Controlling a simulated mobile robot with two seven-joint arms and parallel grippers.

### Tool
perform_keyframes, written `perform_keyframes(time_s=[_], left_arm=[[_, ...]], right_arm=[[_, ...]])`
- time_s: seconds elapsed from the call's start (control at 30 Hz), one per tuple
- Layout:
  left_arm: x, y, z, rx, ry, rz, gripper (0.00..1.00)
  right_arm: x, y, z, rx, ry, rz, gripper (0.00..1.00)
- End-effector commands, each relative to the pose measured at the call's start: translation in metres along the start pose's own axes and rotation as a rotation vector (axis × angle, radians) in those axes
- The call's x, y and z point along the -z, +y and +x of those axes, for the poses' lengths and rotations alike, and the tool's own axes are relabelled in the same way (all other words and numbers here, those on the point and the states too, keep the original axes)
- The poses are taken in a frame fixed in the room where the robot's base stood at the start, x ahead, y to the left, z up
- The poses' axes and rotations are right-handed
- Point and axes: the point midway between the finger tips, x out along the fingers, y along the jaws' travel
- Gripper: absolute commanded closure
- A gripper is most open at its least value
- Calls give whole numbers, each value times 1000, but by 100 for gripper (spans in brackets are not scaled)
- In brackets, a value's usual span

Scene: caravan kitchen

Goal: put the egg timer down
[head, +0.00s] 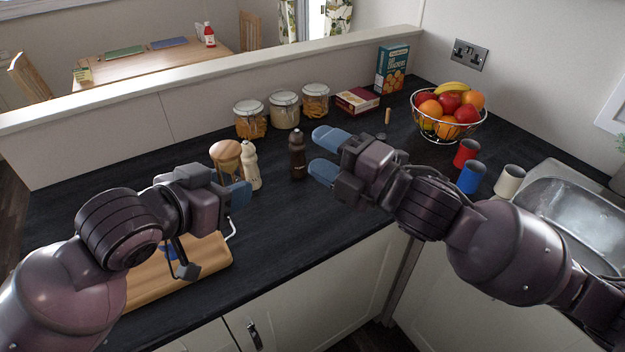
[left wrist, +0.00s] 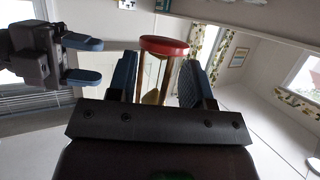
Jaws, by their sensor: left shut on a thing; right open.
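The egg timer (head: 226,150) is an hourglass with a pale wooden top end and wooden posts. In the left wrist view its red end disc (left wrist: 164,46) and posts show between the blue fingertips. My left gripper (head: 238,194) is shut on it, above the counter beside the white mill. The timer's lower part is hidden in the head view, so I cannot tell whether it touches the counter. My right gripper (head: 326,154) is open and empty, right of the dark mill; it also shows in the left wrist view (left wrist: 84,60).
The white mill (head: 250,167) stands close to the timer, the dark mill (head: 297,156) further right. Several jars (head: 285,112) line the back. A cutting board (head: 205,257) lies under my left arm. A fruit bowl (head: 448,132) and cups (head: 470,178) are right. Dark counter (head: 290,222) in front is clear.

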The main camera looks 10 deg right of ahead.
Motion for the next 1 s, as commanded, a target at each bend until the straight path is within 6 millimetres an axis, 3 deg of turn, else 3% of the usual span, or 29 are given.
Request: perform_keyframes(time_s=[0.23,0.6,1.0], left_arm=[[0,0,0,0,1,0,82],[0,0,0,0,1,0,82],[0,0,0,0,1,0,82]], right_arm=[[36,20,-7,2,112,-462,47],[72,16,-29,-20,212,-1028,47],[81,18,-34,-72,223,-1513,47]])
